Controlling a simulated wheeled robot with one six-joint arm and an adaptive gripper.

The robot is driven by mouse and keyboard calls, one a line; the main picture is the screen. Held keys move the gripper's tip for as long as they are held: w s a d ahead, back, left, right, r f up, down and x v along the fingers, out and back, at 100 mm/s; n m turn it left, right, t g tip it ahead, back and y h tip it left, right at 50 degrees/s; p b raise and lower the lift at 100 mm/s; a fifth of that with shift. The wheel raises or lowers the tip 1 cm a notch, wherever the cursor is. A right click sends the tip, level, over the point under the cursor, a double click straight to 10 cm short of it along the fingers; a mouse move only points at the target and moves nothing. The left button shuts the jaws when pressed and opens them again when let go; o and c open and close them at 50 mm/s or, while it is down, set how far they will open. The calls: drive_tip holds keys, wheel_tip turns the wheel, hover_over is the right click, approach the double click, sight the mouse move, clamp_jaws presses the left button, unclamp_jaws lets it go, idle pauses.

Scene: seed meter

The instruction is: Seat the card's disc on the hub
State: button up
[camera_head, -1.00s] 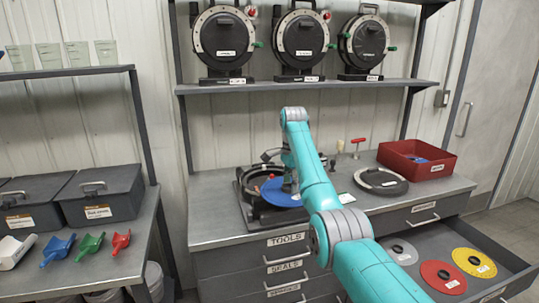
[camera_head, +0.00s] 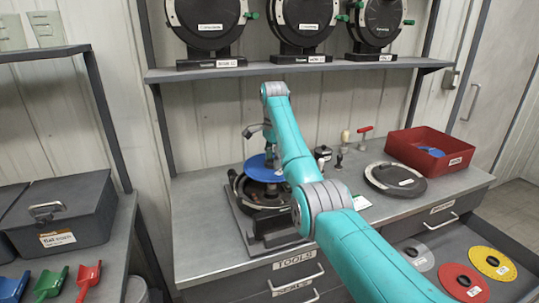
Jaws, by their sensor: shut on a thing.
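The blue disc (camera_head: 260,174) is in my gripper (camera_head: 271,163), over the open seed meter housing (camera_head: 240,208) on the workbench. The disc looks roughly level and raised above the dark round body of the meter. My gripper is shut on the disc near its right side, and my arm hides part of both. The hub is hidden under the disc, so I cannot tell how well the two line up. A pale card (camera_head: 359,202) lies on the bench right of the meter; its print is too small to read.
A round black cover (camera_head: 394,184) lies to the right, before a red bin (camera_head: 425,143) holding a blue item. Small upright tools (camera_head: 364,138) stand behind. An open drawer holds grey, red (camera_head: 462,284) and yellow discs. Finished meters line the shelf above.

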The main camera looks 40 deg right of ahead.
sight(273, 170)
drive_tip(key=shift+f, duration=2.25)
drive_tip(key=shift+f, duration=2.45)
idle(3.3)
